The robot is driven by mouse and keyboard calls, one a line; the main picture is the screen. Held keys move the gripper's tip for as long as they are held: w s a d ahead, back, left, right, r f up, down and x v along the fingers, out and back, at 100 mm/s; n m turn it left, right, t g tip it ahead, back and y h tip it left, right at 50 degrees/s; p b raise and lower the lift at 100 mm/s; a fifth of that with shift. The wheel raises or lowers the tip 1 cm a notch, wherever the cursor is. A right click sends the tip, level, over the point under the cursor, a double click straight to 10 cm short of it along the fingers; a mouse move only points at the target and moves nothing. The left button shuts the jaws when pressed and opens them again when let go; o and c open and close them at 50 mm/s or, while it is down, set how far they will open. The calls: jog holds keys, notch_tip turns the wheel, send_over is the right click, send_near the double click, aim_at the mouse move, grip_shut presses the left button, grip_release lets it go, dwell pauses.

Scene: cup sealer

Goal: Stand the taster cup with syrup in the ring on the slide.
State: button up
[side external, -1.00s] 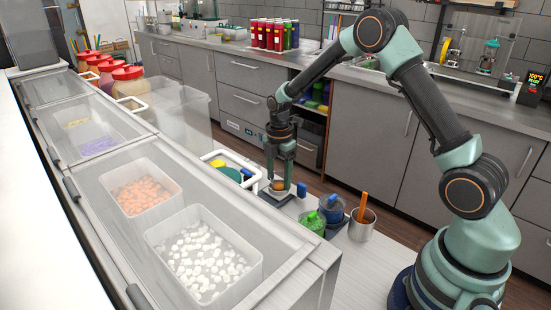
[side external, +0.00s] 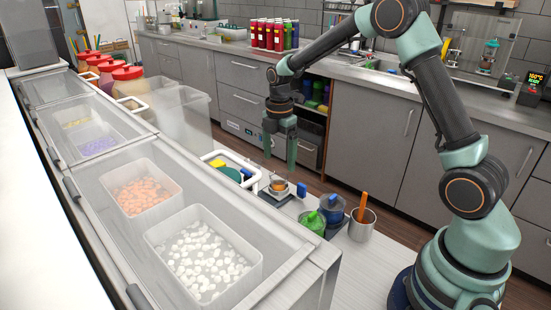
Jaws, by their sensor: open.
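The taster cup with amber syrup (side external: 278,184) stands upright in the small ring on the slide (side external: 286,194), a dark plate with a pale rim around the cup. My gripper (side external: 279,162) is above the cup, fingers pointing down and apart, with nothing between them. The fingertips look clear of the cup. The cup's lower part is hidden by the ring.
A white-framed bin (side external: 229,169) with yellow and green items is just left of the slide. The topping counter (side external: 205,199) borders the front left.

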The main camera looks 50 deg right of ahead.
jog(key=s+a+r+m+t, duration=0.1)
jog(key=s+a+r+m, duration=0.1)
jog(key=s+r+m, duration=0.35)
jog(key=s+a+r+m+t, duration=0.2)
jog(key=s+r+m, duration=0.1)
jog(key=r, duration=0.6)
jog(key=s+a+m+t, duration=0.2)
jog(key=s+m, duration=0.7)
jog(key=shift+s+a+r+t, duration=0.2)
jog(key=shift+s+a+t, duration=0.05)
jog(key=shift+t, duration=0.05)
